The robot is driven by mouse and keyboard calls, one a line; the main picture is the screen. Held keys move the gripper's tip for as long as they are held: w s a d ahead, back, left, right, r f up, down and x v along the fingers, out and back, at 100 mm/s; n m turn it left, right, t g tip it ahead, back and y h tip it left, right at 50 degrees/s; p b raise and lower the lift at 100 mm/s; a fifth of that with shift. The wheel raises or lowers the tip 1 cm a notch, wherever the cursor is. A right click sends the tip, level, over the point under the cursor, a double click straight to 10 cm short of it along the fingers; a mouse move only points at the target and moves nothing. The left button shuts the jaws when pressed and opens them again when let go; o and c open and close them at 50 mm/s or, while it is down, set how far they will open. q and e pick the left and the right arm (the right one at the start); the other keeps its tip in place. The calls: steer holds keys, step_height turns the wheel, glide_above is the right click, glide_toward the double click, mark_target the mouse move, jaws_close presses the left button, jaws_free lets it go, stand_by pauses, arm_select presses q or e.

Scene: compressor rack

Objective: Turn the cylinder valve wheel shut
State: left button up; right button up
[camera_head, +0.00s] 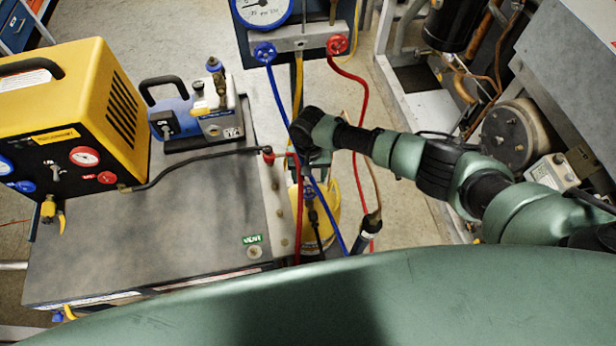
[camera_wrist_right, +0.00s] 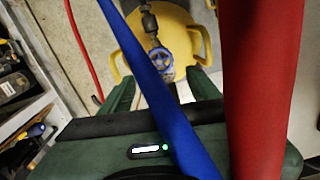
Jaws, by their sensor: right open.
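The yellow cylinder (camera_head: 326,218) stands on the floor beside the grey cart, partly hidden by hoses and my right arm. In the right wrist view its yellow collar (camera_wrist_right: 193,38) surrounds a blue valve wheel (camera_wrist_right: 160,59) on a metal stem. My right gripper (camera_wrist_right: 162,88) is open, one green finger on each side of the picture's middle, with the wheel showing between and beyond the fingertips. I cannot tell whether the fingers touch it. My left gripper is out of view.
A blue hose (camera_wrist_right: 160,85) and a thick red hose (camera_wrist_right: 262,80) cross close in front of the wrist camera. The gauge manifold (camera_head: 300,40) hangs above. The grey cart (camera_head: 190,220) carries a yellow machine (camera_head: 120,100) and a pump (camera_head: 195,115). The compressor rack (camera_head: 515,135) stands right.

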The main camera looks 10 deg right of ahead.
mark_target(309, 191)
step_height(309, 191, down, 9)
steer(key=b, duration=0.9)
steer(key=n+b, duration=0.4)
steer(key=shift+d+f, duration=0.1)
steer(key=shift+r+n, duration=0.35)
steer(key=shift+n, duration=0.25)
steer(key=shift+s+n, duration=0.1)
steer(key=shift+n, duration=0.6)
steer(key=n, duration=0.2)
steer(key=shift+n+p, duration=0.3)
steer(key=shift+n, duration=0.1)
steer(key=n, duration=0.4)
